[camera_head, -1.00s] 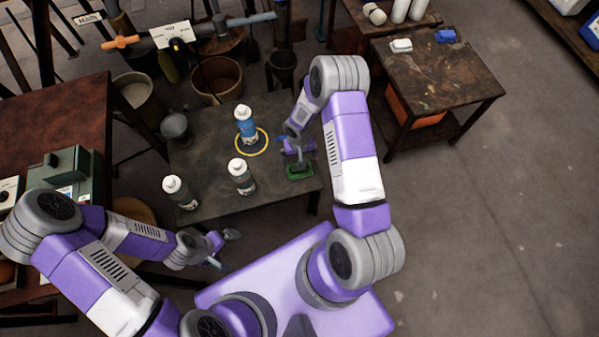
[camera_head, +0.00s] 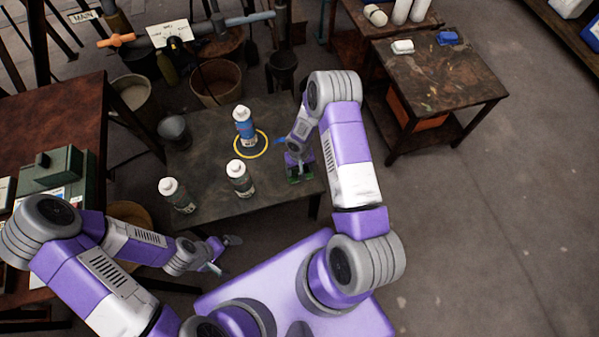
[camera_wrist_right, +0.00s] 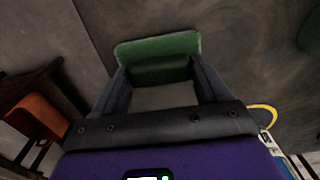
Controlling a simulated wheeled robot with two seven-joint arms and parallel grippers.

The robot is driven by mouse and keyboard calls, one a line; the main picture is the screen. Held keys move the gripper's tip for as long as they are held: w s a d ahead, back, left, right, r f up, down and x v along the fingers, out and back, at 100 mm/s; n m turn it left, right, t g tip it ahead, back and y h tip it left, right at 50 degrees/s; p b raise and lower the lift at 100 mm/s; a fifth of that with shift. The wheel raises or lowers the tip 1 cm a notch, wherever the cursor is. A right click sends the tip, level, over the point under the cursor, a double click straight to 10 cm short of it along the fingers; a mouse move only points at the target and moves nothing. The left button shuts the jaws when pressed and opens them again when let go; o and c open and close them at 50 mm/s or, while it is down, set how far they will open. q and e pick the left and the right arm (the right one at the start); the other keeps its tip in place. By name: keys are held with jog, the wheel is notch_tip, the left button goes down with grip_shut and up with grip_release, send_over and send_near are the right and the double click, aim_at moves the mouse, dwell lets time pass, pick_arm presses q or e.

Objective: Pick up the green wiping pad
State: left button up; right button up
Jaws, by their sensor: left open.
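The green wiping pad (camera_head: 293,181) lies near the front right corner of the dark table (camera_head: 225,205). My right gripper (camera_head: 300,172) is low over it and partly hides it. In the right wrist view the pad (camera_wrist_right: 158,48) spans the gap between the two fingertips (camera_wrist_right: 160,78). The fingers stand wide apart, and I see no clear grip on the pad. My left gripper (camera_head: 226,254) is open and empty, in front of the table's near edge.
A blue-labelled bottle (camera_head: 243,127) stands in a yellow ring (camera_head: 265,147). Two grey bottles (camera_head: 240,180) (camera_head: 178,195) stand nearer the front and left. A side table (camera_head: 440,85) at right holds a white item (camera_head: 402,46) and a blue item (camera_head: 447,38).

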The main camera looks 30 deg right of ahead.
jog(key=c, duration=0.4)
jog(key=s+a+r+n+p, duration=0.1)
jog(key=a+r+p, duration=0.3)
jog(key=r, duration=1.2)
jog(key=s+a+r+n+p, duration=0.15)
jog(key=a+r+p, duration=0.25)
jog(key=r, duration=1.1)
jog(key=d+f+m+b, duration=0.1)
jog(key=d+f+b, duration=0.1)
jog(key=f, duration=0.7)
jog(key=w+d+f+b, duration=0.1)
jog(key=d+f+b, duration=0.2)
jog(key=f, duration=0.6)
jog(key=w+d+f+m+b, duration=0.1)
jog(key=d+f+b, duration=0.2)
jog(key=f, duration=0.5)
jog(key=shift+w+f+m, duration=0.2)
jog(key=shift+f+m, duration=0.15)
jog(key=shift+f, duration=0.05)
notch_tip(320, 180, down, 4)
jog(key=shift+f+b, duration=0.1)
jog(key=shift+b, duration=0.85)
